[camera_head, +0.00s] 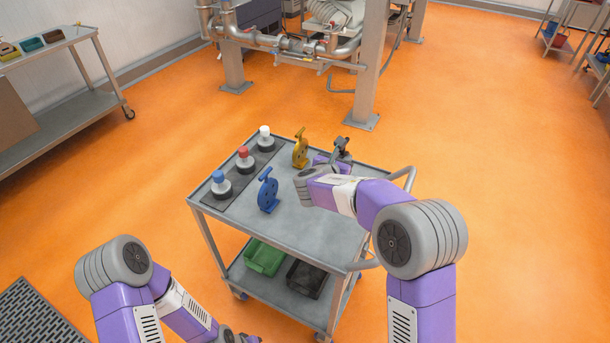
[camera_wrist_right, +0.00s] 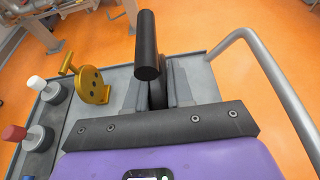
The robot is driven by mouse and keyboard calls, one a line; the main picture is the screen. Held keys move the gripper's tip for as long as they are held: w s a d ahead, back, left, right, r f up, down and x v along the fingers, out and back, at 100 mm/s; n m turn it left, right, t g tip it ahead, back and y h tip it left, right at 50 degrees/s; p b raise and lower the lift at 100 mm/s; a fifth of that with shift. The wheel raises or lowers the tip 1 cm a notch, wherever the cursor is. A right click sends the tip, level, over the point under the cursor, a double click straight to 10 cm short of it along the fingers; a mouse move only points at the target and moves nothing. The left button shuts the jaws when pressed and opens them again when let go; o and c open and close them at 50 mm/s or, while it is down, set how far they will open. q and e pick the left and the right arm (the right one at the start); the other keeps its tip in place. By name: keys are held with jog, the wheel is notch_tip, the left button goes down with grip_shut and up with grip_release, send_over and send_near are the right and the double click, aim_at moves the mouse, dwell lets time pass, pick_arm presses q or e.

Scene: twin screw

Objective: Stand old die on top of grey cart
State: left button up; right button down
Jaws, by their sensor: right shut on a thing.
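My right gripper (camera_head: 338,158) is over the far right part of the grey cart's top (camera_head: 311,221). It is shut on a dark die (camera_head: 342,147), which I take for the old die. In the right wrist view the die's black round handle (camera_wrist_right: 147,45) sticks up between the fingers of my right gripper (camera_wrist_right: 154,92). The rest of the die is mostly hidden by the gripper, and I cannot tell whether it touches the cart top. My left gripper (camera_head: 240,338) shows only in part at the bottom edge; its fingers are not clear.
A yellow die (camera_head: 300,150) and a blue die (camera_head: 267,192) stand on the cart top. White, red and blue-capped stamps (camera_head: 221,186) line its left side on a dark mat. Green (camera_head: 264,257) and black bins (camera_head: 305,279) sit on the lower shelf. A rail (camera_head: 409,178) rises at right.

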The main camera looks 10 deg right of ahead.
jog(key=f, duration=0.1)
jog(key=f+b, duration=0.1)
jog(key=f, duration=0.2)
jog(key=shift+s, duration=0.3)
notch_tip(320, 180, down, 6)
jog(key=shift+w+r+b, duration=0.15)
jog(key=shift+b, duration=1.05)
jog(key=shift+r, duration=0.15)
jog(key=c, duration=1.4)
grip_release()
jog(key=shift+f, duration=0.3)
jog(key=shift+c, duration=0.2)
jog(key=o, duration=0.4)
jog(key=shift+r, duration=0.1)
jog(key=shift+o, duration=0.2)
jog(key=shift+r, duration=0.1)
